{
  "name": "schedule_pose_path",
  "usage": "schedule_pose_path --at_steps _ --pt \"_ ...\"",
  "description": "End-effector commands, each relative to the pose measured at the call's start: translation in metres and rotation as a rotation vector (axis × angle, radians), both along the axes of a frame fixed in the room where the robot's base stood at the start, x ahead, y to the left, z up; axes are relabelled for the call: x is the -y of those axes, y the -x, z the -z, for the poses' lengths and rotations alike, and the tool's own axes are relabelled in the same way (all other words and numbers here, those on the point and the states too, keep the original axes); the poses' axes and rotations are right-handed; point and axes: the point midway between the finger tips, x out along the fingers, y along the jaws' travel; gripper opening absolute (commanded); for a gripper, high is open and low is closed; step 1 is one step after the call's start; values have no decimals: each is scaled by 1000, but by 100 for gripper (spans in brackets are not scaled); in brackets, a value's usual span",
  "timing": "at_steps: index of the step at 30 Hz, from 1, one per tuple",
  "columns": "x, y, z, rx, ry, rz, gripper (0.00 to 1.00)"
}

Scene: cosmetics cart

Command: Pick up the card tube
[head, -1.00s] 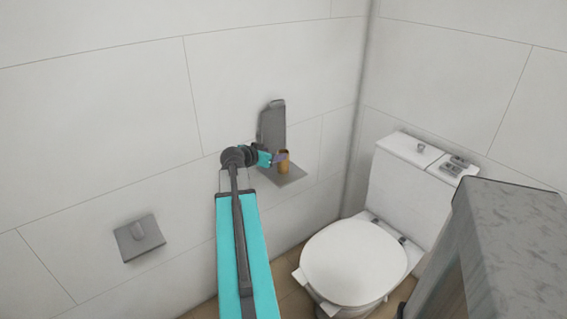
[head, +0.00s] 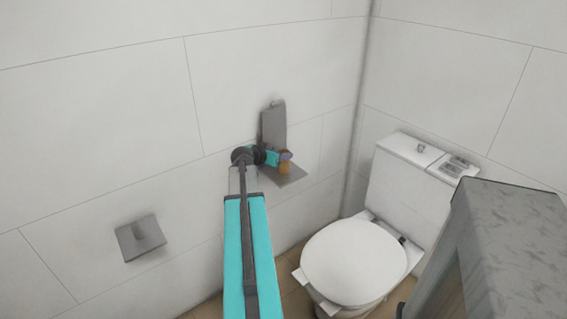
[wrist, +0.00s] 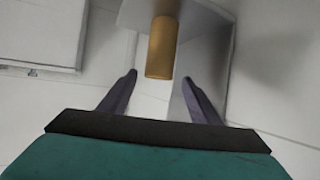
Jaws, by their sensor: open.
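The card tube (head: 285,166) is a small brown-gold cylinder standing on a small grey wall shelf (head: 291,177). In the wrist view the tube (wrist: 162,48) is at the top centre, just beyond the fingertips and between their lines. My gripper (head: 284,157) is at the shelf, close to the tube; part of the tube is hidden behind it in the head view. In the wrist view my gripper (wrist: 159,78) has its two dark fingers spread apart, with nothing held between them.
The shelf has a grey upright back plate (head: 273,125) against the tiled wall. A white toilet (head: 354,262) stands to the right, and a grey-topped cabinet (head: 515,225) is at the right edge. A grey wall fixture (head: 140,238) is at the lower left.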

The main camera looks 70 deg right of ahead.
Motion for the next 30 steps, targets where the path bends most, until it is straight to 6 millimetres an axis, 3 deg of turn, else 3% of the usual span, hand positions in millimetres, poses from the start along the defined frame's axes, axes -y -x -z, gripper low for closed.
schedule_pose_path --at_steps 12,30 --pt "35 8 16 0 -1 2 57" --pt "36 9 17 0 -1 2 57"
